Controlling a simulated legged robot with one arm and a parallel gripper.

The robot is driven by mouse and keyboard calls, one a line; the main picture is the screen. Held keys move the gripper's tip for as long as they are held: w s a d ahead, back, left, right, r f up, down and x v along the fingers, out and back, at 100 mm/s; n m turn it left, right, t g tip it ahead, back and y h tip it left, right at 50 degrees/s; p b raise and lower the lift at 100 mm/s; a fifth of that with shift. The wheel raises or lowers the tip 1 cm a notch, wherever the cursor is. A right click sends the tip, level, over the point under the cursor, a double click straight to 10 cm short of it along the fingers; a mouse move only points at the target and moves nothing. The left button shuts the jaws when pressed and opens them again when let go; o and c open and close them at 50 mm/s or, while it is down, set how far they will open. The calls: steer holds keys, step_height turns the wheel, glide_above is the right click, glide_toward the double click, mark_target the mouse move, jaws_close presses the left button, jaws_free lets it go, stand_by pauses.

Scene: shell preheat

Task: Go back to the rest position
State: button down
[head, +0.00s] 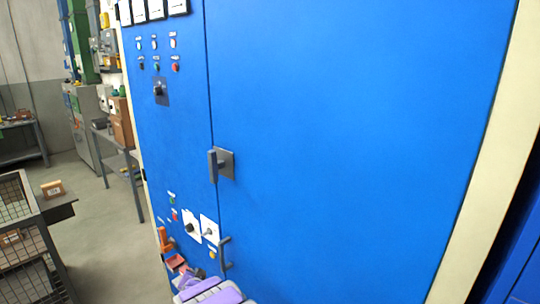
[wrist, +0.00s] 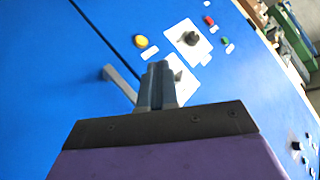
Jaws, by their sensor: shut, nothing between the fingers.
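My gripper (wrist: 159,70) is shut and empty in the wrist view, its two dark fingers together. It points at the blue cabinet (head: 330,130), over the lower part of a white plate (wrist: 178,69) that it partly hides. Whether the fingertips touch the panel I cannot tell. In the head view my purple and pale grey arm shows at the bottom edge; the fingers are not clear there. The cabinet door is closed.
Near the gripper are a grey pull handle (wrist: 121,83), a yellow button (wrist: 141,41) and a black knob (wrist: 192,38). A door handle (head: 214,166) sticks out higher up. A wire cage cart (head: 22,235) stands at left; bare floor lies between it and the cabinet.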

steer(key=s+d+r+n+g, duration=0.2)
steer(key=s+d+r+g, duration=0.2)
steer(key=s+d+r, duration=0.55)
steer(key=s+d+r+n+g, duration=0.2)
steer(key=s+d+r+g, duration=0.2)
steer(key=s+d+r, duration=0.55)
steer(key=s+d+g+h, duration=0.1)
steer(key=s+d+g, duration=0.1)
steer(key=s+d, duration=0.5)
steer(key=s+d+g+h, duration=0.1)
steer(key=s+d, duration=0.6)
steer(key=s, duration=0.9)
steer(key=s+d+g+h, duration=0.1)
steer(key=s+d+g, duration=0.2)
steer(key=s+d, duration=0.4)
steer(key=s, duration=0.5)
steer(key=shift+r, duration=0.15)
